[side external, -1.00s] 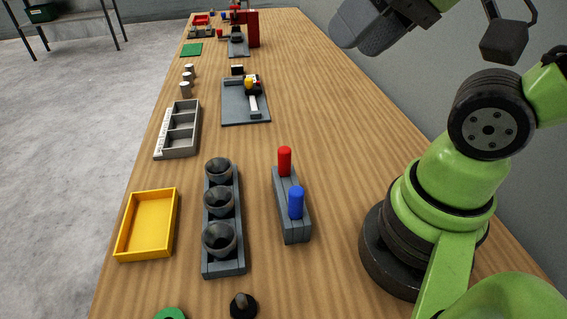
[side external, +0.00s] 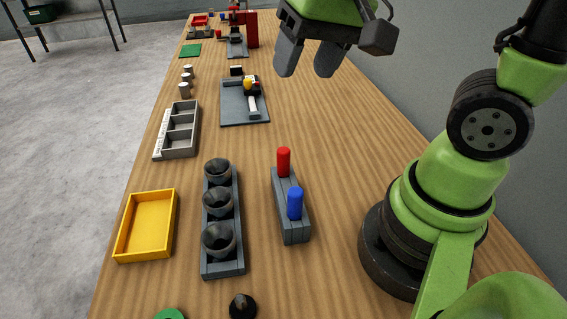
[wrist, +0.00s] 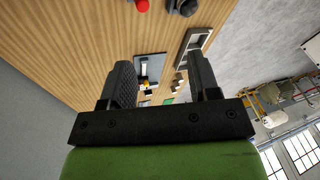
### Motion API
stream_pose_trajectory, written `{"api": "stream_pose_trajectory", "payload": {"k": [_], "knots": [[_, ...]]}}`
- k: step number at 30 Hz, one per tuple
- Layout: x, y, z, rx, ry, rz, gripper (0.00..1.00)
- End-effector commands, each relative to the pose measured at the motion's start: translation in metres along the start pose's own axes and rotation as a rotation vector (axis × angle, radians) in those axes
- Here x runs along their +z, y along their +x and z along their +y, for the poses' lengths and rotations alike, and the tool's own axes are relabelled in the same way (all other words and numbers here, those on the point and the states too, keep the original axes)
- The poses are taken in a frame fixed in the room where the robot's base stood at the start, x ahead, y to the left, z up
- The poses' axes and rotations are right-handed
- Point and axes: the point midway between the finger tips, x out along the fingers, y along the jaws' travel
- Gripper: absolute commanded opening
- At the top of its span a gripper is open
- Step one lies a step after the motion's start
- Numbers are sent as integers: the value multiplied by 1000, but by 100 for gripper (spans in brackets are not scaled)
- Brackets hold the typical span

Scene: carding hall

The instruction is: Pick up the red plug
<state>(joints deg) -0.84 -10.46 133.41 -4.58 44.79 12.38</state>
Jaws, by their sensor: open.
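The red plug (side external: 284,162) stands upright in the far end of a grey block (side external: 290,232). A blue plug (side external: 295,203) stands in the near end of the same block. My gripper (side external: 307,68) is open and empty, high above the table beyond the red plug and slightly to its right in the side view. In the wrist view my gripper (wrist: 163,84) shows its two fingers apart with nothing between them. The red plug (wrist: 142,5) shows there at the top edge, partly cut off.
Left of the block stands a grey rack with several dark cups (side external: 218,202). A yellow tray (side external: 147,254) and a grey compartment tray (side external: 178,154) lie further left. A grey plate (side external: 233,116) with small parts lies behind. The table between is bare.

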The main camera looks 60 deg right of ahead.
Motion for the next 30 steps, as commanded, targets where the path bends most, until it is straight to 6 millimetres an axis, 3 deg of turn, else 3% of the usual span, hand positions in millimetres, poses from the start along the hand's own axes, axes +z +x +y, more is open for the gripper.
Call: {"api": "stream_pose_trajectory", "payload": {"k": [6,10,24,30], "knots": [[-16,70,4,146,62,-151,56],[-16,100,8,203,85,-205,56],[-5,158,22,241,100,-241,56],[-2,171,26,240,100,-240,56]]}}
